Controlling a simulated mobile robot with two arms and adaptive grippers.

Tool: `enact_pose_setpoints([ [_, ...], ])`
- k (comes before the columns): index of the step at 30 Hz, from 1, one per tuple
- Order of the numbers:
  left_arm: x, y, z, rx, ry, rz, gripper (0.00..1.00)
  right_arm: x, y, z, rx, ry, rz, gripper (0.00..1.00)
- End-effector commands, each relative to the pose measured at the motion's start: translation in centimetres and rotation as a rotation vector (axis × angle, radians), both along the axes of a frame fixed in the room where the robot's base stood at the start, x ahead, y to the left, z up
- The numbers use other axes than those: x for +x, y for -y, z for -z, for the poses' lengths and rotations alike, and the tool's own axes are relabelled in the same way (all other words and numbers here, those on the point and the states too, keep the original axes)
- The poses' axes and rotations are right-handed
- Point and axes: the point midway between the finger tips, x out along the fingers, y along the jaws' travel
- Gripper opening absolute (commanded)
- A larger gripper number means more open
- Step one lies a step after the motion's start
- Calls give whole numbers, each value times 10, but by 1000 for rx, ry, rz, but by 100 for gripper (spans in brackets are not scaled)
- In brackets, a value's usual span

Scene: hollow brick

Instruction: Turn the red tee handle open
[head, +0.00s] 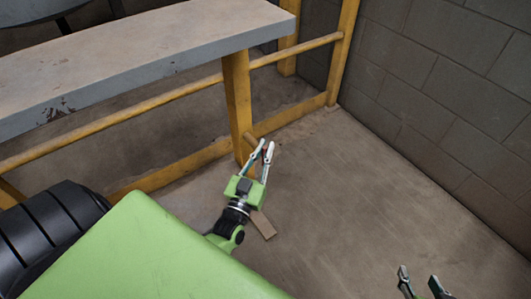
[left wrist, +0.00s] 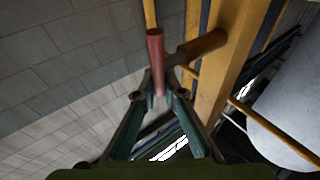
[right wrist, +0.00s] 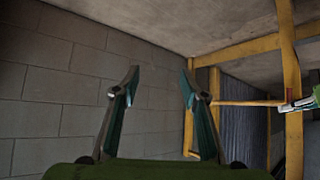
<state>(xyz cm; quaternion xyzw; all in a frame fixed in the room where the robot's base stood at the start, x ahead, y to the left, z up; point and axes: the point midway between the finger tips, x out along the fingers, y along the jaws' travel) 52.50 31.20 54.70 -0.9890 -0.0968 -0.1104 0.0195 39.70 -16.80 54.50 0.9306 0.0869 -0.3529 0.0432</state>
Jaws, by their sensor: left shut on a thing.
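The red tee handle (left wrist: 155,50) shows in the left wrist view as a red bar on a brown stem (left wrist: 202,46) that comes from the yellow post (left wrist: 225,75). My left gripper (left wrist: 160,92) is shut on the bar's near end, with a finger on either side. In the head view the left gripper (head: 268,148) is beside the yellow post (head: 237,100), and its fingers mostly hide the handle. My right gripper (head: 422,277) is at the bottom right of the head view. Its fingers are apart and empty in the right wrist view (right wrist: 158,78).
A grey bench top (head: 150,55) stands on the yellow frame, with a yellow rail (head: 110,122) below it. A grey block wall (head: 440,80) closes the right side. A flat brown strip (head: 262,224) is on the floor below the left gripper. The floor to the right is clear.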

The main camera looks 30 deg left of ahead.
Motion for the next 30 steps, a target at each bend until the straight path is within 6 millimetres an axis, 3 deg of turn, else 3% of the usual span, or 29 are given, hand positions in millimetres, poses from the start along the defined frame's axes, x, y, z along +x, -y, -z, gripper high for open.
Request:
enact_pose_setpoints([
  [6, -1, 0, 2, -16, 36, 2, 0, 26, -11, -25, 36, 159, -12, 40],
  [17, -2, 0, 1, -20, 42, 2, 0, 30, -12, -31, 42, 184, -13, 40],
  [18, -2, 0, 1, -20, 42, 1, 15, 30, -12, -31, 42, 184, -13, 40],
  [20, -2, 0, 1, -20, 42, 1, 28, 30, -12, -31, 42, 184, -13, 40],
  [30, -2, 0, 1, -18, 41, 0, 28, 30, -12, -31, 42, 182, -13, 40],
])
